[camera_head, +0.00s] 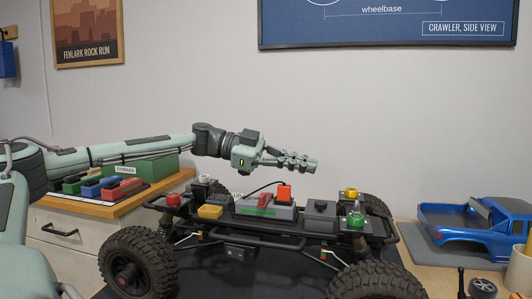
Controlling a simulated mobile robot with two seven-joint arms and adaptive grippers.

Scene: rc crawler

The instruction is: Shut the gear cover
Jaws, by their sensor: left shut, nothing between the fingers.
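A black RC crawler chassis (243,229) with big knobbly tyres stands in the middle, its body off. I cannot tell for certain which part is the gear cover; a dark box with a small knob (319,214) sits right of centre on the chassis. Whether any cover there is open or shut is too small to tell. My left gripper (308,162) comes in from the left and hangs above the chassis, apart from it. Its fingers point right, shut and empty. My right gripper is out of view.
On the chassis are a red knob (173,200), a yellow block (210,212), an orange plug (284,192) and a green bottle (356,215). A wooden-topped cabinet (103,209) stands left. A blue truck body (475,225) lies right on a grey mat.

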